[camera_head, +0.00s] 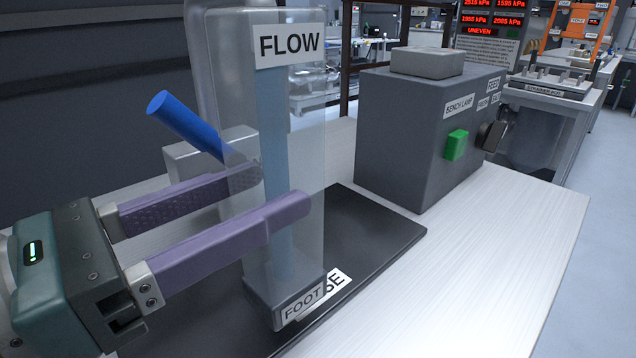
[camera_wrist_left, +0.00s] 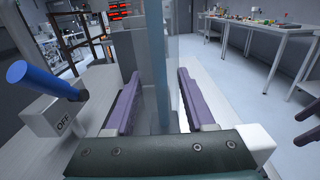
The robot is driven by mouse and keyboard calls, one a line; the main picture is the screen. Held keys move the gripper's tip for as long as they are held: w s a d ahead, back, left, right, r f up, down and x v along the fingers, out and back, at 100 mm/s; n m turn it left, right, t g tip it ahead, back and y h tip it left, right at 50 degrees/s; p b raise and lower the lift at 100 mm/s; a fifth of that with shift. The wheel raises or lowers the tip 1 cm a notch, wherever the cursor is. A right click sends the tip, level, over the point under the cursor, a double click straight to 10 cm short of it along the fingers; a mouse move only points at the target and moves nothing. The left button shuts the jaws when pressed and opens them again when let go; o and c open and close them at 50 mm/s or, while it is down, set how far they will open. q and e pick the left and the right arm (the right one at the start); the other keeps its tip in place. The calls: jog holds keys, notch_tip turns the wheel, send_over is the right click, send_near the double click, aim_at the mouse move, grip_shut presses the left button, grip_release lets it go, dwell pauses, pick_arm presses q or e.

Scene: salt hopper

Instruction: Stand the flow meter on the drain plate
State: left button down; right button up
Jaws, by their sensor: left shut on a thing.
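The flow meter (camera_head: 275,180) is a tall clear upright body with a blue column inside, a FLOW label and a dark FOOT block. My left gripper (camera_head: 283,190) is shut on its body, one purple finger on each side. In the left wrist view, the meter (camera_wrist_left: 160,75) stands between the fingers (camera_wrist_left: 155,95). The black drain plate (camera_head: 385,235) lies flat on the bench. The foot overlaps its front edge in the head view and partly hides its label; I cannot tell whether it touches. Two purple fingers of my right gripper (camera_wrist_left: 306,124) show apart at the left wrist view's right edge.
A blue lever (camera_head: 185,122) on a pale box marked OFF (camera_wrist_left: 62,122) stands close behind the left gripper. A grey bench-lamp box (camera_head: 400,130) with a green switch (camera_head: 456,145) stands beyond the plate. The pale bench top (camera_head: 490,240) is clear at right.

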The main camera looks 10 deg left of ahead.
pick_arm(q)
jog(key=w, duration=0.1)
jog(key=w+f, duration=0.1)
jog(key=w, duration=0.1)
jog(key=shift+w+f+b, duration=0.1)
jog(key=shift+f+b, duration=0.25)
jog(key=shift+b, duration=0.05)
jog(key=w+f+b, duration=0.2)
jog(key=w, duration=0.1)
jog(key=shift+f, duration=0.1)
jog(key=shift+c, duration=1.2)
grip_release()
jog(key=shift+f, duration=0.1)
jog(key=b, duration=0.5)
send_near(231, 210)
jog(key=shift+w+d+f, duration=0.1)
jog(key=shift+w+f, duration=0.45)
jog(key=shift+w, duration=0.35)
jog(key=shift+w+d+f, duration=0.1)
jog(key=shift+w+f, duration=0.45)
jog(key=shift+w, duration=0.35)
